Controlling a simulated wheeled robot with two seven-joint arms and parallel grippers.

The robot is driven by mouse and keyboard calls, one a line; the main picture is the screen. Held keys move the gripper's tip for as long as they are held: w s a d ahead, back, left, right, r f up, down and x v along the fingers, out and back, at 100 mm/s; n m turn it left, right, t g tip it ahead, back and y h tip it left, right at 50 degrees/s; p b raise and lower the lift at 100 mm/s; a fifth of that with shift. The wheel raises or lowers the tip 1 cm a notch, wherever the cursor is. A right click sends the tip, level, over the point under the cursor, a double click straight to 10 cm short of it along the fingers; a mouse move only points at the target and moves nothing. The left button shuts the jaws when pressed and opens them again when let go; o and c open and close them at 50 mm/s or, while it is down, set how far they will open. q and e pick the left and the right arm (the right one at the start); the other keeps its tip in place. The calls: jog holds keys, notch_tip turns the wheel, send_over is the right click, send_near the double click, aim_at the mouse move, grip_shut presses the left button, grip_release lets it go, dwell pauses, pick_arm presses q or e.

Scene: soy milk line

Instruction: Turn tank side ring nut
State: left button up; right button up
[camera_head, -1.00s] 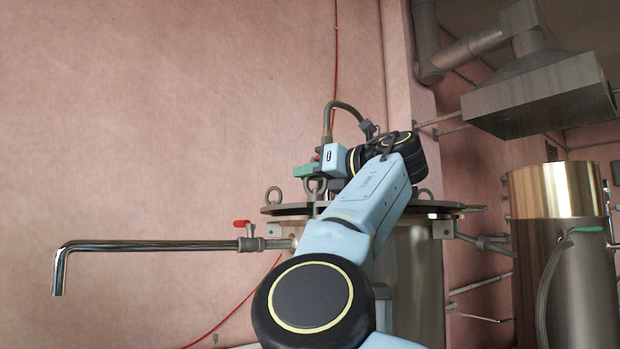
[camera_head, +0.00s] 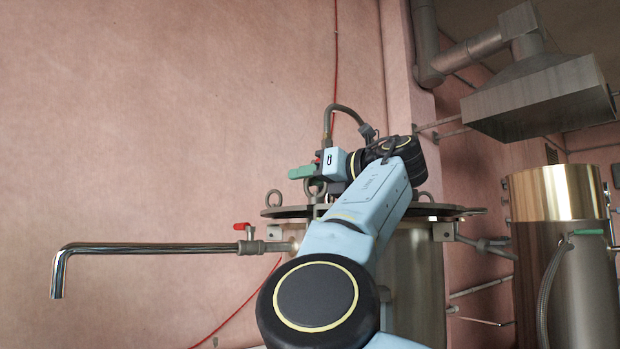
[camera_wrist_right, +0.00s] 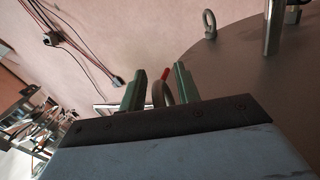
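The tank (camera_head: 410,265) stands behind my right arm, with a dark round lid (camera_wrist_right: 240,70) on top. A grey ring nut (camera_wrist_right: 162,92) at the lid's edge shows between the two green fingers of my right gripper (camera_wrist_right: 158,88). A gap shows between the ring and the left finger; the right finger is close to it, and contact is unclear. My left gripper is not in view.
Other lifting rings stand on the lid, one at the left (camera_head: 273,197) and one at the right (camera_head: 426,196). A long spout pipe (camera_head: 150,247) with a red valve handle (camera_head: 242,226) extends left. A brass-topped vessel (camera_head: 555,192) stands right, below a hood (camera_head: 540,95).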

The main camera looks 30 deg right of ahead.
jog(key=shift+s+d, duration=0.1)
